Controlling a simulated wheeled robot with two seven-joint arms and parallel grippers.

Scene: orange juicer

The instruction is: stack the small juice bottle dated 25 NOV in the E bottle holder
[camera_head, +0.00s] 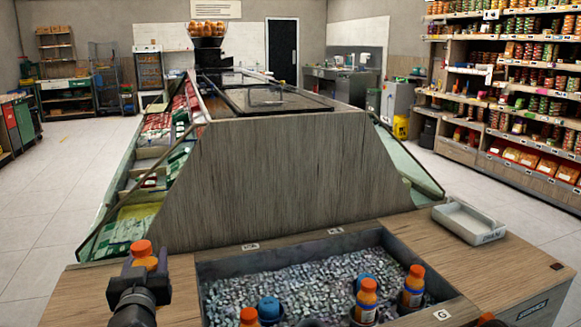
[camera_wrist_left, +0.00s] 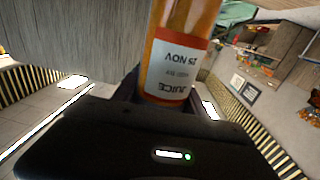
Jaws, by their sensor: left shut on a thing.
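My left gripper (camera_head: 146,262) is shut on a small orange juice bottle (camera_head: 141,248), above the left end of the wooden counter. Its orange cap sticks up between the fingers. In the left wrist view the held bottle (camera_wrist_left: 181,60) has a white and red label, upside down, which appears to read 25 NOV and JUICE. The grey-lined bin (camera_head: 290,270) lies to the right of the gripper, with small tags on its rim. One tag (camera_head: 442,314) reads G; the others are too small to read, so I cannot tell which is E. My right gripper is out of view.
A white tray (camera_head: 468,222) sits on the counter at right. A tall wooden panel (camera_head: 290,180) rises behind the bin. The left counter top is clear.

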